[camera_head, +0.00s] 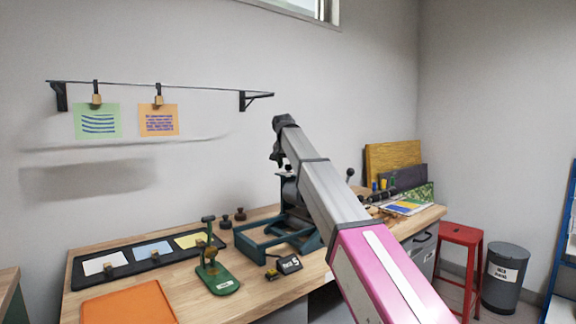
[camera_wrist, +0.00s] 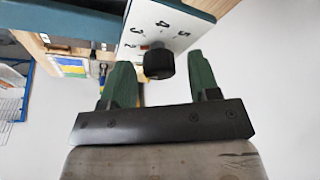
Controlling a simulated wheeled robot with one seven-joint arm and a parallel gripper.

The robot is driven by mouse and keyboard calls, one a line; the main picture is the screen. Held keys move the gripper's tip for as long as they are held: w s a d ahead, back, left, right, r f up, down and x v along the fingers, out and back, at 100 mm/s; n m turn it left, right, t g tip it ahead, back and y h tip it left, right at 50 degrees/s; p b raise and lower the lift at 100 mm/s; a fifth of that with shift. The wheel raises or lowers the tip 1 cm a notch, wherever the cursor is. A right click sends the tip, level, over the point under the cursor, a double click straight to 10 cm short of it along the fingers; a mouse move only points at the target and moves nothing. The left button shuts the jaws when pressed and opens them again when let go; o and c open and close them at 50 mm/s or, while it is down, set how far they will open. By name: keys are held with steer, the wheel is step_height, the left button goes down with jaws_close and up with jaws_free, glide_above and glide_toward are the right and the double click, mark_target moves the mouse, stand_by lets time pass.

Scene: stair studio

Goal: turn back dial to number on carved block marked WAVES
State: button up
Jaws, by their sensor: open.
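The dial is a black knob (camera_wrist: 158,62) on a white plate (camera_wrist: 165,22) printed with black numbers; 5, 4, 3 and 2 are readable in the wrist view. My gripper (camera_wrist: 159,68) has green fingers, open, one on each side of the knob. In the head view my gripper (camera_head: 279,140) is at the teal press (camera_head: 262,243), and my arm hides much of the press and the dial. A small dark block (camera_head: 289,264) with a white 5 lies on the bench. I cannot read WAVES on any block.
A green print with wavy lines (camera_head: 98,122) and an orange print (camera_head: 159,119) hang above. A red stool (camera_head: 461,236) stands right.

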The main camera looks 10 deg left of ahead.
steer(key=v, duration=1)
steer(key=shift+s+r, duration=0.2)
steer(key=shift+r, duration=0.1)
